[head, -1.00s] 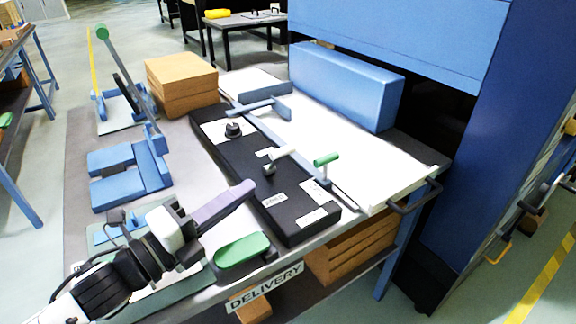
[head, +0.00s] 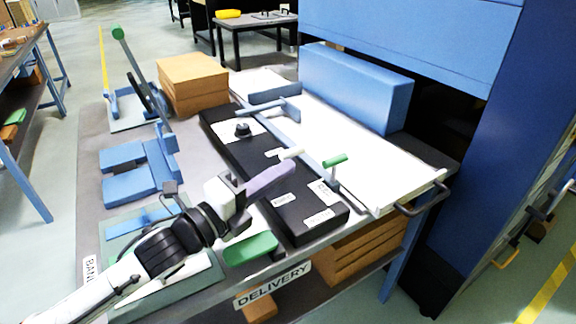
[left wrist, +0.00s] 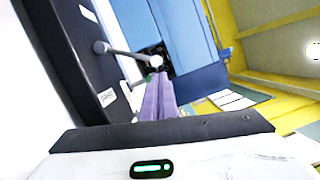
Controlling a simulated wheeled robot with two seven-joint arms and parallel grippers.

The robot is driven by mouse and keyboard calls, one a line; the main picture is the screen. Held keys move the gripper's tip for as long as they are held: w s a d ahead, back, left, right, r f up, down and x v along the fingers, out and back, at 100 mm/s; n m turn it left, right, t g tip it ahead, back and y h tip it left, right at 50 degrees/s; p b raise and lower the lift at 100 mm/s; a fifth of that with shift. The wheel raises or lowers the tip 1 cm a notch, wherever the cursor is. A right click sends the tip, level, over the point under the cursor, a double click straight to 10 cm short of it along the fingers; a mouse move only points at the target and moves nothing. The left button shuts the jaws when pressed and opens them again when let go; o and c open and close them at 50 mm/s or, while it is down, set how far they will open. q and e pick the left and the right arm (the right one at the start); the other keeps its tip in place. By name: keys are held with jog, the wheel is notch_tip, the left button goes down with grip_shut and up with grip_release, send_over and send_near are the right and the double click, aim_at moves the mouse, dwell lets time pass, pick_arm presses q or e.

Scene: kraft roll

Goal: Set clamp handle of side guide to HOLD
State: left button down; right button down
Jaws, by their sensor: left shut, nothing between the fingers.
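A long black unit (head: 225,150) on the table carries a short lever with a white grip (head: 291,152); its base is hidden behind my gripper in the head view. In the left wrist view the lever (left wrist: 125,53) runs from a grey pivot to a pale end just beyond my fingertips. A green-gripped handle (head: 335,160) stands by the blue rail to the right. White labels (head: 320,191) lie near these, too small to read. My left gripper (head: 288,170), with purple fingers, is shut and empty, close to the white grip; I cannot tell if they touch. My right gripper is out of view.
A black knob (head: 242,130) stands on the unit's far end. White sheets (head: 385,170) lie right of the rail, beside a long blue block (head: 355,85). A green pad (head: 250,247) sits at the front edge. Blue fixtures (head: 140,172) and a cardboard stack (head: 192,85) are left.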

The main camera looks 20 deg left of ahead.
pick_arm(q)
jog(key=shift+x, duration=1.15)
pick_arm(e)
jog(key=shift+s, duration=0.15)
